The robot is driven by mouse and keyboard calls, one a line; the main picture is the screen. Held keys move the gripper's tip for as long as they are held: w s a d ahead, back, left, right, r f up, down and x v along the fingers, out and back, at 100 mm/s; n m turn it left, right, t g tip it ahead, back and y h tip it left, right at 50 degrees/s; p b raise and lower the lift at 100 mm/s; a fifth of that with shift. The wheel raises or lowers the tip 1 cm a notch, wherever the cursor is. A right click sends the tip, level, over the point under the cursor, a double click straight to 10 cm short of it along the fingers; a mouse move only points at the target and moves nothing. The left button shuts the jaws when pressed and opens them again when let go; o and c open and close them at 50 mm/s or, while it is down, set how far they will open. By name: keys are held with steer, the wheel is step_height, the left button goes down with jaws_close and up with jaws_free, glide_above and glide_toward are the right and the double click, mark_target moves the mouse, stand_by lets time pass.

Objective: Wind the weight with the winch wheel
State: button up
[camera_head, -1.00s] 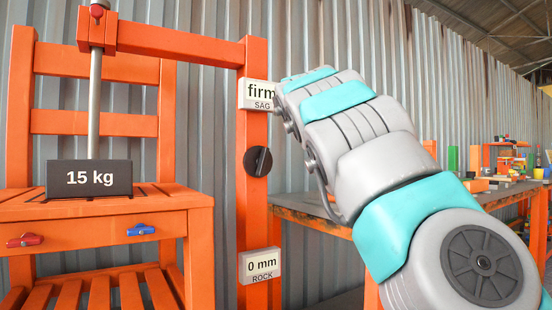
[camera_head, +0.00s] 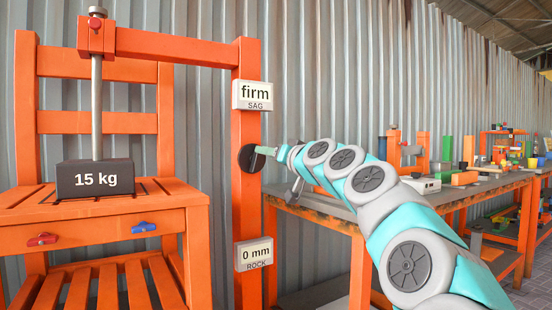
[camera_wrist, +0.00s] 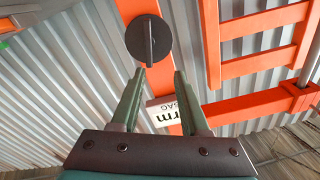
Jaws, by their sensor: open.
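The winch wheel (camera_head: 248,158) is a dark round knob on the orange upright post. In the wrist view the wheel (camera_wrist: 148,38) shows a raised bar across its face, just beyond my fingertips. My gripper (camera_head: 268,151) points at the wheel from the right; in the wrist view my gripper (camera_wrist: 161,74) is open, with nothing between its two green fingers. Whether a fingertip touches the wheel I cannot tell. The weight (camera_head: 95,179) is a dark block marked "15 kg", at the orange chair's seat under a grey rod (camera_head: 96,107).
A sign reading "firm SAG" (camera_head: 253,95) is above the wheel and one reading "0 mm ROCK" (camera_head: 254,253) below it. Red (camera_head: 42,239) and blue (camera_head: 144,227) clamps are on the seat's front. A cluttered workbench (camera_head: 330,211) stands behind my arm.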

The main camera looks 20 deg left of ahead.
mark_target(257, 161)
steer(key=shift+n+h, duration=0.4)
steer(key=shift+n, duration=0.2)
steer(key=shift+w+a+f+p, duration=0.45)
steer(key=shift+w+a, duration=0.4)
steer(key=shift+w, duration=0.15)
steer(key=shift+w+a+f+p, duration=0.4)
steer(key=shift+w+a, duration=0.5)
steer(key=shift+w, duration=0.15)
steer(key=shift+w+a+f+p, duration=0.35)
steer(key=shift+w+a+p, duration=0.1)
steer(key=shift+w+a, duration=0.5)
steer(key=shift+d, duration=0.1)
steer(key=shift+c, duration=0.2)
jaws_close()
